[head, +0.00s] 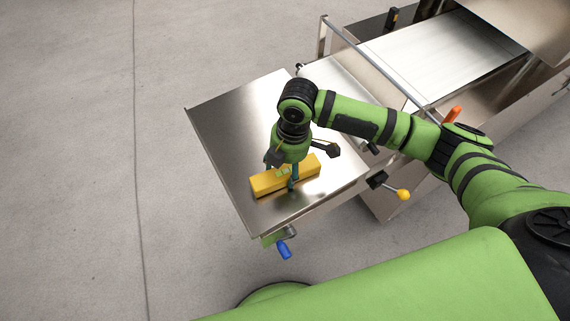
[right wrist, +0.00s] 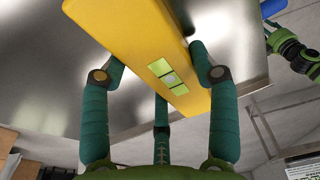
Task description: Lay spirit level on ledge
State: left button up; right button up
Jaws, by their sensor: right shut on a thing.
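The spirit level (head: 305,173) is a yellow bar with pale green vials. In the head view it is over the front part of the steel ledge (head: 225,120), and its length runs slanting from lower left to upper right. My right gripper (head: 282,176) is above the level, with its teal fingers shut on its sides. The right wrist view shows the level (right wrist: 130,30) between the fingers, vials facing the camera. I cannot tell whether its underside touches the ledge.
The ledge joins a steel dough machine with a belt (head: 440,50) and a rail (head: 375,62). A yellow knob (head: 403,194) and a blue handle (head: 284,250) stick out near its front edge. The ledge's left part is bare, and the floor at left is clear.

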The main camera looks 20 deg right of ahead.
jog(key=o, duration=1.3)
jog(key=shift+o, duration=0.2)
notch_tip(320, 180, up, 12)
jog(key=d, duration=0.1)
jog(key=shift+w+d, duration=0.15)
jog(key=shift+d, duration=0.05)
